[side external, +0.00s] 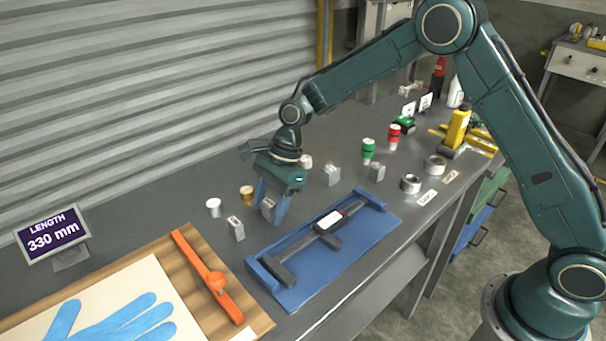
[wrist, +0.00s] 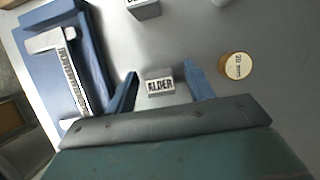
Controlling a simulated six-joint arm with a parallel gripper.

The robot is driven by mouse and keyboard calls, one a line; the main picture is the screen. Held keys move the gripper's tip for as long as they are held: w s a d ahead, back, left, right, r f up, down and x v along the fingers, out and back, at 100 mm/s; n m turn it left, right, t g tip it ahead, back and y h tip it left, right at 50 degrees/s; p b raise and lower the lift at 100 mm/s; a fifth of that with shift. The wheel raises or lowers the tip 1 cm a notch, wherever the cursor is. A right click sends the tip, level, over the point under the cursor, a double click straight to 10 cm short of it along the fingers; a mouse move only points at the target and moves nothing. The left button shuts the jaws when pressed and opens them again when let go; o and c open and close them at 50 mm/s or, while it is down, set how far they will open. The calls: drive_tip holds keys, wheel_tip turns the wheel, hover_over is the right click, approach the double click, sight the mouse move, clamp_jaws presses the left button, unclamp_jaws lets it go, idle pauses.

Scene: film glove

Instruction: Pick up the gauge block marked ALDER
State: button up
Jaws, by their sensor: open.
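The gauge block marked ALDER (wrist: 160,84) is a small grey metal block, with its label readable in the wrist view. It stands on the grey bench and also shows in the side view (side external: 267,206), partly behind a finger. My gripper (side external: 269,213) is open, its blue fingers pointing down on either side of the block. In the wrist view the block sits between the two fingers (wrist: 162,72), with a gap on each side. Whether the fingertips reach bench level is hard to tell.
Another grey block (side external: 236,229) and a brass cylinder (side external: 247,195) stand close by; a white cylinder (side external: 214,207) is farther left. A blue tray (side external: 350,246) holding a caliper (side external: 318,236) lies to the right. Grey blocks (side external: 332,176) stand behind.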

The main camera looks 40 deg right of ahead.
sight(269, 202)
drive_tip(key=shift+c, duration=0.4)
drive_tip(key=c, duration=1)
drive_tip(key=shift+o, duration=0.2)
drive_tip(key=shift+r, duration=0.2)
wheel_tip(269, 202, up, 10)
drive_tip(key=shift+f, duration=0.1)
